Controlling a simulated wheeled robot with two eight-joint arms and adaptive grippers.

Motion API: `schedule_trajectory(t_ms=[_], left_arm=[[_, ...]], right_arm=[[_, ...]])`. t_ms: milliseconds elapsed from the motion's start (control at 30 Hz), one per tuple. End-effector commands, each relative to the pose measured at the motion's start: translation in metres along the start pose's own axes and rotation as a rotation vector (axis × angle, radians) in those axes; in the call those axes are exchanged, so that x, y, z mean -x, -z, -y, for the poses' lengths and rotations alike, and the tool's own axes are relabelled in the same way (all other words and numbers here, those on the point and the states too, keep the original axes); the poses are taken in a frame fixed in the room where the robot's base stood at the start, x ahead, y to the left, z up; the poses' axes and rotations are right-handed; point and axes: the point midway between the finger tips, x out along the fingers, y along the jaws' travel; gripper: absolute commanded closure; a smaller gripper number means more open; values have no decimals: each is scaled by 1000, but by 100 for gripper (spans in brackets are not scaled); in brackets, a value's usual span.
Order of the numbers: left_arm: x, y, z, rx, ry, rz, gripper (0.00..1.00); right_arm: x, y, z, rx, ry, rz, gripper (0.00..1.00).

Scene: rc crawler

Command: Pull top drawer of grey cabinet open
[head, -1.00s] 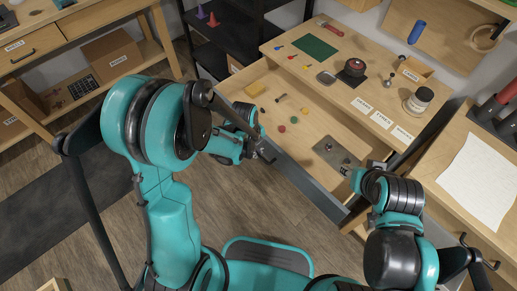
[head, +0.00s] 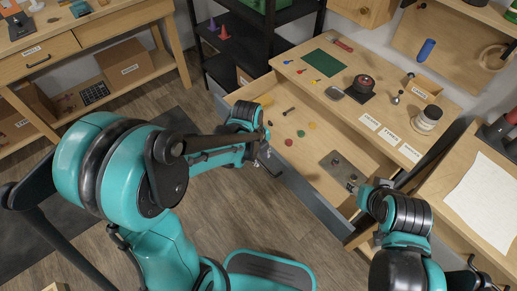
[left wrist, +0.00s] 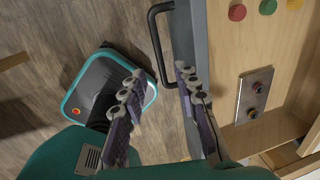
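The top drawer (head: 309,195) of the grey cabinet stands open, with a grey front and a pale wooden inside. Its black bar handle (left wrist: 155,42) shows in the left wrist view. My left gripper (head: 268,163) is at the outer side of the drawer front. In the left wrist view my left gripper (left wrist: 160,100) has its fingers well apart, one beside the grey front and one out over the floor. The handle lies beyond the fingertips, with no visible grip on it. My right gripper (head: 357,190) is by the drawer's right end; its fingers are too small to read.
The drawer holds a metal plate (head: 341,167), small coloured discs and a yellow block. A wooden bench (head: 92,37) stands left. Floor before the drawer is partly clear.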

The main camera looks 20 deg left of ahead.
Motion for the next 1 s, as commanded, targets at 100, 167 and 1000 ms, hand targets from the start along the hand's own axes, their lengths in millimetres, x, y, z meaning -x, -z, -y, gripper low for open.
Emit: schedule_trajectory(t_ms=[100,167,1000], left_arm=[[24,0,0,1,0,0,69],[34,0,0,1,0,0,69],[59,0,0,10,2,2,69]], right_arm=[[0,0,0,0,0,0,60],[0,0,0,0,0,0,60],[0,0,0,0,0,0,60]])
